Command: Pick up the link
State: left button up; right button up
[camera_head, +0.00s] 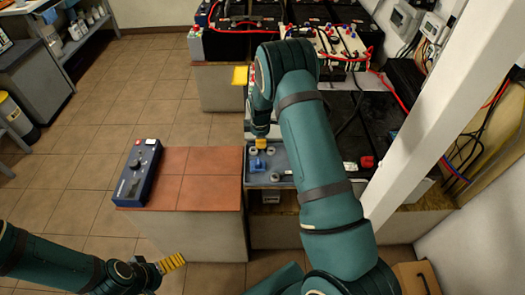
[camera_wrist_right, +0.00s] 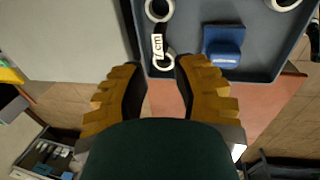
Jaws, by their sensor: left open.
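The link (camera_wrist_right: 158,46) is a pale flat strip marked "7 cm" with a ring at each end. It lies in a dark grey tray (camera_wrist_right: 262,73), near the tray's edge. My right gripper (camera_wrist_right: 160,66) is over the tray edge with its yellow-brown fingers apart. The near ring shows between the fingertips, and I see no grip on it. In the head view the right gripper (camera_head: 260,144) points down at the tray (camera_head: 289,158), and the link is too small to tell there. My left gripper (camera_head: 172,263) is open and empty at lower left.
A blue block (camera_wrist_right: 223,46) and other pale rings lie in the tray. A blue box with knobs (camera_head: 140,172) stands on the red-tiled bench (camera_head: 209,180) at left. A white post (camera_head: 433,105) rises at right. Batteries and cables (camera_head: 335,45) stand behind.

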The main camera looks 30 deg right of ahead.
jog(key=shift+w+d+f+b, duration=0.1)
jog(key=shift+w+f+b, duration=0.1)
jog(key=shift+f, duration=0.85)
jog(key=shift+w+d+f+b, duration=0.1)
jog(key=shift+d+f+b, duration=0.1)
jog(key=shift+f, duration=0.9)
jog(key=shift+w+d+f+b, duration=0.1)
jog(key=shift+f+b, duration=0.1)
jog(key=shift+f, duration=0.85)
jog(key=shift+a, duration=0.1)
grip_shut()
